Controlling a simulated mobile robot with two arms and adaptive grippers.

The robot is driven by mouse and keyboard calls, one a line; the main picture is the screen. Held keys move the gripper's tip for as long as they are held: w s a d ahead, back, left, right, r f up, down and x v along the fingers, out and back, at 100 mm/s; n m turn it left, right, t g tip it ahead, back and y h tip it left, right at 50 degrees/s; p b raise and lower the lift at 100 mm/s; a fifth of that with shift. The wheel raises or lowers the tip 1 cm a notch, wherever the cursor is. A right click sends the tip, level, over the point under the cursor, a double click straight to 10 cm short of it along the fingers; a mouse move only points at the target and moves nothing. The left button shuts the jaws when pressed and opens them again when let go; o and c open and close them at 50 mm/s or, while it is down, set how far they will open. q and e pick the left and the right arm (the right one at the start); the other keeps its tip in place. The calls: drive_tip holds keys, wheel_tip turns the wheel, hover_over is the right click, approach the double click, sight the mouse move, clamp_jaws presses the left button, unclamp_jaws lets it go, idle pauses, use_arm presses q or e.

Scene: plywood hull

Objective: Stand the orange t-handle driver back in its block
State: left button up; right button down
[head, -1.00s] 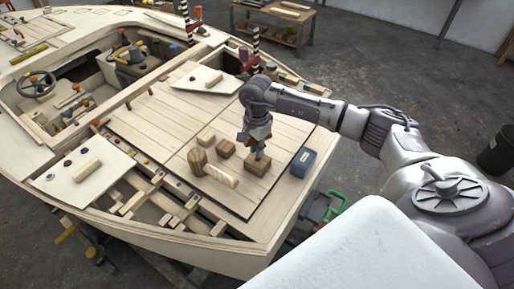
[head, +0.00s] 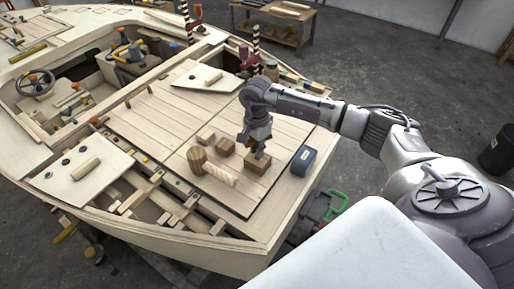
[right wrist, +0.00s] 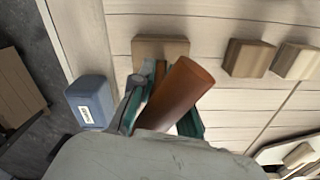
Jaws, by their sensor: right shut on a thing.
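My right gripper (head: 259,148) points down over a small wooden block (head: 257,164) near the front right of the plywood deck. In the right wrist view its green fingers (right wrist: 165,105) are shut on the orange t-handle driver (right wrist: 180,92), whose thick orange-brown handle lies tilted across the jaws. The driver's shaft is hidden, so I cannot tell whether it is in the block. The block also shows just beyond the fingers in the right wrist view (right wrist: 165,46). My left gripper is not in view.
A blue box (head: 303,160) stands close right of the block. Two wooden blocks (head: 225,147) (head: 205,137), a wooden mallet-like piece (head: 221,174) and a pale panel (head: 205,77) lie on the deck (head: 160,125). Open framing runs along the deck's left side.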

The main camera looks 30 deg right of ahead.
drive_tip(key=shift+f+b, duration=0.35)
drive_tip(key=shift+f, duration=0.1)
drive_tip(key=c, duration=1.1)
unclamp_jaws()
drive_tip(key=shift+o, duration=0.2)
drive_tip(key=shift+r, duration=0.1)
wheel_tip(320, 180, up, 12)
drive_tip(key=shift+f, duration=0.1)
